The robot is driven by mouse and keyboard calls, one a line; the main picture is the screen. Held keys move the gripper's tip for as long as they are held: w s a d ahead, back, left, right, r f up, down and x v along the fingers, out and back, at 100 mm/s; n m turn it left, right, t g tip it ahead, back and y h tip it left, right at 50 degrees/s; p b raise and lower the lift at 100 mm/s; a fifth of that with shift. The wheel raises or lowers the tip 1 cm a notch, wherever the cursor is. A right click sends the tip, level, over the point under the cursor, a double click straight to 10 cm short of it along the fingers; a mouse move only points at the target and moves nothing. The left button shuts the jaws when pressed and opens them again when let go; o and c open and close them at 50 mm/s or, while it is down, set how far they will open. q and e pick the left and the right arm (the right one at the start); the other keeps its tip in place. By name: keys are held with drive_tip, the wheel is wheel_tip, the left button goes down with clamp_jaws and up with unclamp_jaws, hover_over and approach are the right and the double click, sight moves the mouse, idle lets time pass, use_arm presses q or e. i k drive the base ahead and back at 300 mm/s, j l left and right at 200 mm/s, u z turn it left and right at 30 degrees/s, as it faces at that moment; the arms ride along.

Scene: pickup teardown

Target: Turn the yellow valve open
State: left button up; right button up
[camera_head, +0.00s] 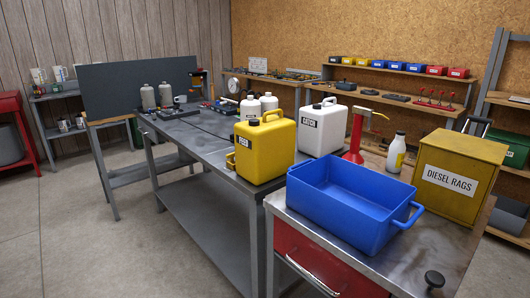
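I cannot make out a thing that is clearly a yellow valve. A yellow jerry can (266,153) with a dark cap and a label stands upright on the grey metal workbench (205,137). A small yellow part (231,161) sticks out at its lower left; I cannot tell whether it is a valve. A red conical can (355,140) with a yellowish top piece (371,112) stands behind the blue bin. Neither of my grippers is in view.
A blue open bin (350,202) and a yellow box labelled diesel rags (457,176) stand on the front metal-topped cabinet (425,250). A white jerry can (322,128) and white bottle (397,152) are nearby. Open concrete floor (95,245) lies at left.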

sight(231, 156)
drive_tip(key=i+j+z, duration=0.15)
drive_tip(key=j+z, duration=0.25)
drive_tip(key=i+j+z, duration=0.15)
drive_tip(key=z, duration=0.2)
drive_tip(key=i+j+z, duration=0.1)
drive_tip(key=j+z, duration=0.15)
drive_tip(key=j, duration=0.15)
drive_tip(key=j+z, duration=0.25)
drive_tip(key=j, duration=0.1)
